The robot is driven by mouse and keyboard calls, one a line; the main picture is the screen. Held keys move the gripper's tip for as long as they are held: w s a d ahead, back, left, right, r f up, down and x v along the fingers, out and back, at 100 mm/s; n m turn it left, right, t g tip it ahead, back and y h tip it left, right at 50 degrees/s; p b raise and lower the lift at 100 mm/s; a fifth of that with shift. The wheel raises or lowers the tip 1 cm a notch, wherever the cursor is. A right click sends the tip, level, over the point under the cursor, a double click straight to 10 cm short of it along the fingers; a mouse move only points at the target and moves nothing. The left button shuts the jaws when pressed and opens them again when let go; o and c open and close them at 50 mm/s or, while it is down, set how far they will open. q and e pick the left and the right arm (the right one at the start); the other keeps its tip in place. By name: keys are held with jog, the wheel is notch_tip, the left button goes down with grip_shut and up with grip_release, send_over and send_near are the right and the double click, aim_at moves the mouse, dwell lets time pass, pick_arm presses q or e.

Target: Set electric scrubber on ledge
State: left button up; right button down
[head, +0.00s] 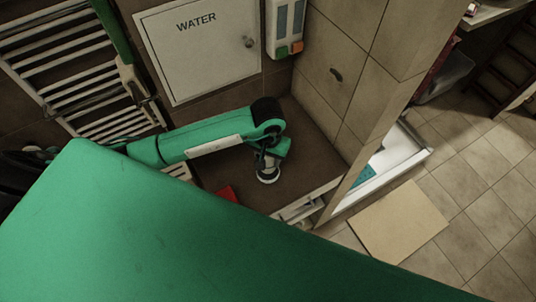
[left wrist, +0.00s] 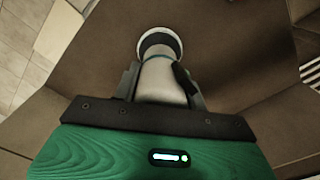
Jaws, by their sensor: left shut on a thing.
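The electric scrubber (head: 268,178) is a small pale device with a round, white-rimmed dark head. My left gripper (head: 270,160) is shut on it and holds it over the brown corner ledge (head: 315,125). In the left wrist view the scrubber's pale body (left wrist: 160,78) is between the fingers of my left gripper (left wrist: 162,88), with its round head pointing away toward the brown surface. I cannot tell whether the head touches the ledge. My right gripper is not in view.
A tiled wall (head: 345,70) stands right of the ledge. A dispenser (head: 286,28) and white WATER panel (head: 200,45) are on the back wall. A towel rack (head: 75,60) is at left. A red item (head: 227,193) lies at the front. The ledge's back corner looks bare.

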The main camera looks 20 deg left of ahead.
pick_arm(q)
jog(key=shift+f, duration=0.2)
jog(key=o, duration=1)
jog(key=shift+o, duration=0.2)
jog(key=shift+r, duration=0.1)
jog(key=shift+r, duration=0.25)
notch_tip(320, 180, up, 10)
jog(key=b, duration=0.4)
jog(key=shift+r+b, duration=0.15)
jog(key=shift+b, duration=0.25)
jog(key=shift+r, duration=0.7)
